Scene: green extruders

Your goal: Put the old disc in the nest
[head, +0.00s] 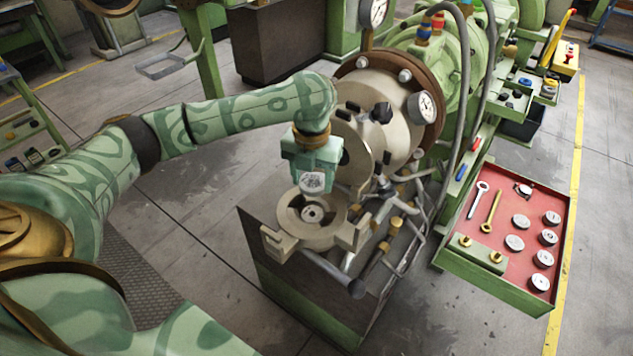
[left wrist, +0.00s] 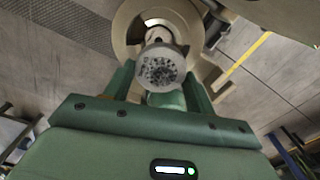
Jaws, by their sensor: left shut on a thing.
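My left gripper (head: 313,178) is shut on a grey round disc (head: 312,183) with a dark, speckled face; I take it for the old disc. The disc also shows between the two green fingers in the left wrist view (left wrist: 161,68). In the head view the gripper points down and holds the disc just above and behind the hub of a round beige fitting (head: 325,235) at the front of the machine. I cannot tell whether disc and fitting touch. No part is clearly marked as the nest. My right gripper is not in view.
The extruder's round face (head: 375,110) stands close behind the gripper. Pipes (head: 395,225) crowd its right side.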

